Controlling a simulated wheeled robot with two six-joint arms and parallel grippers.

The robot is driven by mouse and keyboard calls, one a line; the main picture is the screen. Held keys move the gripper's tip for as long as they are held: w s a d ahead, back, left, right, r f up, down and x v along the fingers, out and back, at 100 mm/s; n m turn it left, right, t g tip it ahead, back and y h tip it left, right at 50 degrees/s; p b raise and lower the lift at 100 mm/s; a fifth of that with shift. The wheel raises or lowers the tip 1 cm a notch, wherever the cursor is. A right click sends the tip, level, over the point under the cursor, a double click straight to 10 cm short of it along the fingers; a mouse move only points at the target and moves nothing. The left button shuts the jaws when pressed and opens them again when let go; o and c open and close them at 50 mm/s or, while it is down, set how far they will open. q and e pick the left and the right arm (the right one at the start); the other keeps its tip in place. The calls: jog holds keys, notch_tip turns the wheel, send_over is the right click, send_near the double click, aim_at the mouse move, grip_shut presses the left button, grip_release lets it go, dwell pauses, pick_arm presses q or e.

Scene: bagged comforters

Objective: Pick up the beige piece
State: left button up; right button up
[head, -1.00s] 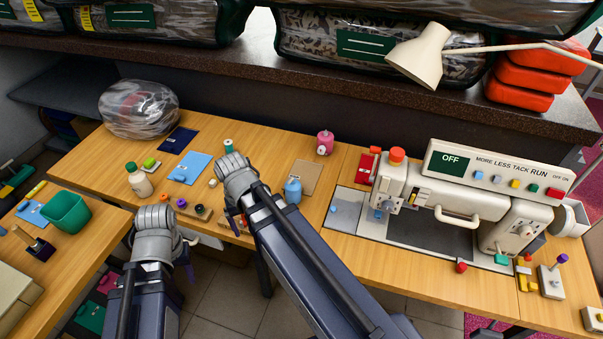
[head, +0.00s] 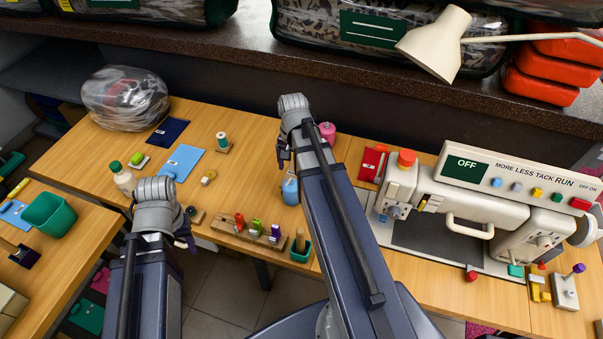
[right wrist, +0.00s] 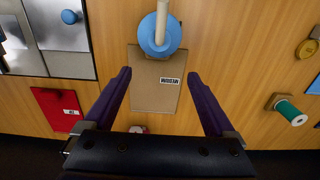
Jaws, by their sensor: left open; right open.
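The beige piece (right wrist: 155,88) is a flat tan rectangle with a white "MEDIUM" label, lying on the wooden table in the right wrist view. In the head view my right arm hides it. My right gripper (right wrist: 158,74) is open and empty; its two purple fingers appear to either side of the piece, and the height gap cannot be told. In the head view the right gripper (head: 284,157) is near the back of the table. My left gripper (head: 184,235) is near the table's front left edge, its fingers partly hidden.
A pink container (head: 328,131), red piece (head: 371,163) and green spool (head: 222,141) are near. The sewing machine (head: 470,210) stands right, a dark shelf (head: 240,65) behind.

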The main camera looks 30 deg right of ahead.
notch_tip(320, 180, down, 3)
jog(key=shift+r+b, duration=0.2)
jog(key=shift+b, duration=0.9)
jog(key=f+b, duration=0.5)
jog(key=shift+s+f, duration=0.1)
jog(key=shift+s, duration=0.15)
grip_shut()
notch_tip(320, 180, up, 10)
jog(key=p, duration=1)
